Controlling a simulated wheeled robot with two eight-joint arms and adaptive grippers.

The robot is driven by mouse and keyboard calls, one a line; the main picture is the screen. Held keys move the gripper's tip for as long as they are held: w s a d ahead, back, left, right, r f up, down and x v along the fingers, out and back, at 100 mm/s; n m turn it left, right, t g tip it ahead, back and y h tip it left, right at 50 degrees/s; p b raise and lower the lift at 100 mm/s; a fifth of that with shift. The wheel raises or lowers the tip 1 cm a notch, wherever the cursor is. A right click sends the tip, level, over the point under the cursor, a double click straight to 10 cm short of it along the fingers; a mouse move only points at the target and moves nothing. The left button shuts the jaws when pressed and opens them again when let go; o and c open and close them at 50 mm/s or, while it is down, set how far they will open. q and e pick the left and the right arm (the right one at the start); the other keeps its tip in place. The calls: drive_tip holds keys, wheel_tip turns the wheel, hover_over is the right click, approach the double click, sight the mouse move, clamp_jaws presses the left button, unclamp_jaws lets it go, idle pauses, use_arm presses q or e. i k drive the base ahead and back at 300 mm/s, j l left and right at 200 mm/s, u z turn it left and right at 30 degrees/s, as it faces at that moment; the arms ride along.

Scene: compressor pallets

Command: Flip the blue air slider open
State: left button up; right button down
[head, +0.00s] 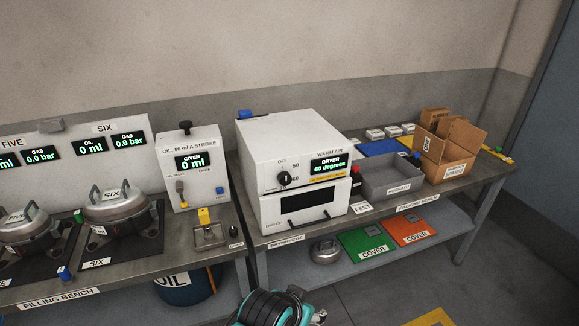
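The dryer (290,160) is a white box labelled WARM AIR with a black knob and a green display reading 60 degrees. A small blue piece (246,114) shows at its back left top edge. Other small blue parts are a square on the oil unit (219,191) and a block at the filling bench's front edge (64,273). I cannot tell which of these is the air slider, or whether it is open. A teal and black part of my own arm shows at the bottom middle. No fingertips of either gripper show clearly.
Lidded pots (117,207) stand on the filling bench at left. Right of the dryer are a grey tray (392,182), a blue mat (378,148) and an open cardboard box (447,160). Green (366,243) and orange (411,229) covers lie on the lower shelf.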

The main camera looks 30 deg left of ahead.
sight(242, 114)
drive_tip(key=u, duration=1.35)
